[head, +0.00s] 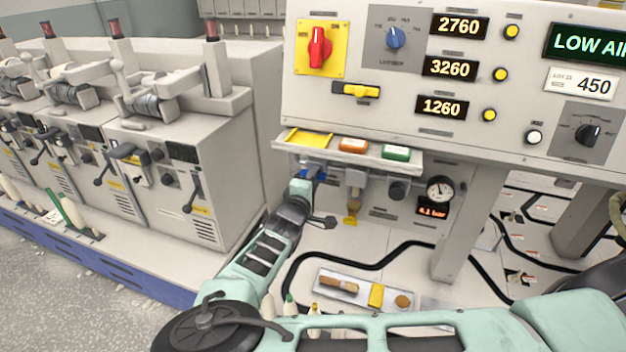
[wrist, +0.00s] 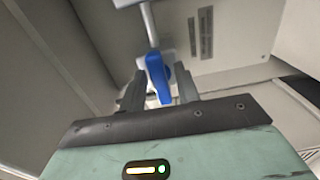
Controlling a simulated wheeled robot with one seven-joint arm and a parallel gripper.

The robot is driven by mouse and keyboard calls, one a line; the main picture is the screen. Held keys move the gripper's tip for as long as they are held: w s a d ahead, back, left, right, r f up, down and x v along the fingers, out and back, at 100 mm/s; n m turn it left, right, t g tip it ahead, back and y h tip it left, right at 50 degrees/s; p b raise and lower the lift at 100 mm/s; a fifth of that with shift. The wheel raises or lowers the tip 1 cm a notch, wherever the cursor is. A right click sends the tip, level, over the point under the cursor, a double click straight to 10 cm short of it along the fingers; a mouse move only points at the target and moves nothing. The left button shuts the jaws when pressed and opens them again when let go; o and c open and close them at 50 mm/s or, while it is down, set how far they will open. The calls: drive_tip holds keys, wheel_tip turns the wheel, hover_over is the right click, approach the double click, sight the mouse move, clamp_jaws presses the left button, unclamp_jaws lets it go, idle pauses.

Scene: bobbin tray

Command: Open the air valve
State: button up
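The air valve's blue lever (wrist: 157,75) hangs from a grey pipe fitting in the wrist view and points down between my fingers. In the head view a small part of the blue lever (head: 318,175) shows under the shelf, partly hidden by my gripper. My gripper (wrist: 160,88) is open, with one finger on each side of the lever and a gap showing on both sides. In the head view my gripper (head: 301,187) is at the valve, its fingertips hard to make out.
A pressure gauge (head: 440,189) sits above a display (head: 432,211) reading 4.1 bar. The panel screen (head: 587,43) shows LOW AIR. A shelf (head: 345,154) overhangs the valve. A yellow-ended fitting (head: 352,215) hangs to the right. Machines (head: 165,165) stand at left.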

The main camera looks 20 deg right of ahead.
drive_tip(key=shift+a, duration=0.1)
drive_tip(key=b+v, duration=0.3)
drive_tip(key=v, duration=1.4)
drive_tip(key=shift+s+b, duration=0.15)
drive_tip(key=shift+b, duration=0.2)
drive_tip(key=shift+r, duration=0.1)
drive_tip(key=s+d+f+m+g+y, duration=0.2)
drive_tip(key=s+d+f+m+g, duration=0.3)
drive_tip(key=s+d+g, duration=0.55)
drive_tip(key=s+a+r+n+g+y, duration=0.1)
drive_tip(key=s+a+r+g+y, duration=0.1)
drive_tip(key=s+r, duration=0.6)
drive_tip(key=s+a+r+n+g+y, duration=0.1)
drive_tip(key=s+a+r+g+y, duration=0.1)
drive_tip(key=s+a+r+y, duration=0.2)
drive_tip(key=s+r+y, duration=0.3)
drive_tip(key=s+r, duration=0.1)
drive_tip(key=shift+r, duration=0.2)
idle(2.9)
